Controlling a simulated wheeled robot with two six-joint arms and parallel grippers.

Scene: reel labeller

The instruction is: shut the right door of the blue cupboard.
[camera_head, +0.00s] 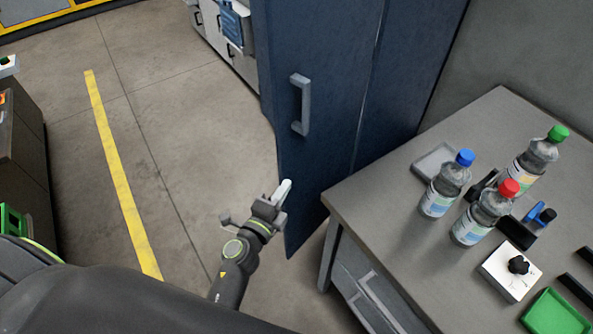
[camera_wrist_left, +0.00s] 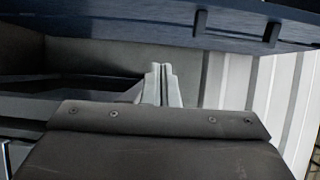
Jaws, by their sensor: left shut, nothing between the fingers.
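The blue cupboard's door (camera_head: 325,150) is a tall dark blue panel in the middle of the head view, with a grey bar handle (camera_head: 300,104) near its left edge. A seam separates it from another blue panel (camera_head: 400,90) to its right. How far the door stands open is hard to tell. My left gripper (camera_head: 284,191) is shut and empty, below the handle, its tips overlapping the door's left edge; contact cannot be told. In the left wrist view its shut fingers (camera_wrist_left: 161,84) point toward a blue panel (camera_wrist_left: 120,28) along the top. My right gripper is out of view.
A grey table (camera_head: 385,205) stands right of the door, close to it, holding several bottles, a green tray (camera_head: 556,314) and small parts. Open floor with a yellow line (camera_head: 118,175) lies to the left. White cabinets (camera_head: 226,45) stand behind.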

